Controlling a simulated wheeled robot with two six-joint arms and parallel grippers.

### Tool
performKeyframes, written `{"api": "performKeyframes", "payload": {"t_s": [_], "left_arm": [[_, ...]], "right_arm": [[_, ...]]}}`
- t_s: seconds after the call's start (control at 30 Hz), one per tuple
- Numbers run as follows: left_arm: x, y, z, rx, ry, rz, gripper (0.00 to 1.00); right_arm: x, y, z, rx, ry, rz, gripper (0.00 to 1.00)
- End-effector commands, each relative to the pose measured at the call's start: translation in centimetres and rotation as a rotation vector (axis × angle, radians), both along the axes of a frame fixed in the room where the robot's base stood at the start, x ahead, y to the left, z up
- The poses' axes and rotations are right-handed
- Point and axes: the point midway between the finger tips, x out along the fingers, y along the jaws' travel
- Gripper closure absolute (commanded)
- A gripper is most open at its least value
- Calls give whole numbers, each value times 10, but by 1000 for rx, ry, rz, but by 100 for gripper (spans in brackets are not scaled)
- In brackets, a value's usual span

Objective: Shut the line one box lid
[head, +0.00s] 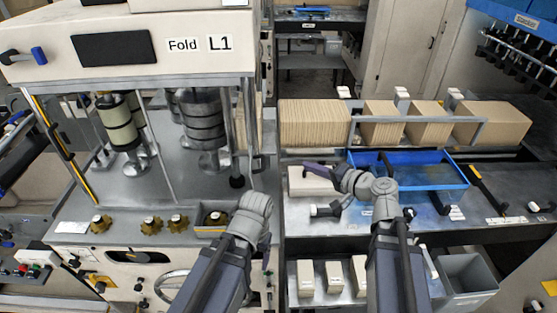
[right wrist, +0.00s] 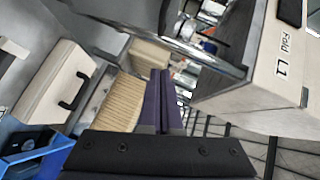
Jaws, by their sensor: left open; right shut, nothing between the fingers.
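The line one machine (head: 150,45), labelled "Fold L1", stands at the left of the head view. A small dark-walled box (head: 213,229) sits at the right end of its front ledge, with a knob showing inside, so its top looks open. I cannot make out its lid clearly. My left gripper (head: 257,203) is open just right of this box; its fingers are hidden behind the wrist. My right gripper (head: 322,172) is shut and empty above the right bench, well away from the box. Its purple fingers (right wrist: 162,104) lie together in the right wrist view.
A grey bin (head: 467,275) stands at the lower right. Thin machine posts rise behind the ledge.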

Motion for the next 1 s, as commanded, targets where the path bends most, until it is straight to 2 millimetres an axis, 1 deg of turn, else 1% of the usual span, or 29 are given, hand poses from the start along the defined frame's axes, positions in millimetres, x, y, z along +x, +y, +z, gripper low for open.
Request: {"api": "performKeyframes", "payload": {"t_s": [0.17, 0.5, 0.63, 0.7, 0.8, 1.0], "left_arm": [[0, 0, -6, 0, 0, 0, 23], [0, 0, -24, 0, -1, 2, 23], [0, 0, -29, 0, -1, 2, 23], [0, 0, -33, -1, -2, 3, 23], [0, 0, -37, -1, -2, 3, 23], [0, 0, -39, -1, -2, 4, 23]], "right_arm": [[11, 10, -6, -2, 1, 4, 100], [58, 57, -24, -3, 1, 8, 100], [73, 73, -30, -4, 2, 7, 100], [68, 84, -34, -4, 1, 7, 100], [68, 94, -37, -4, 1, 6, 100], [68, 105, -40, -3, 1, 4, 100]]}}
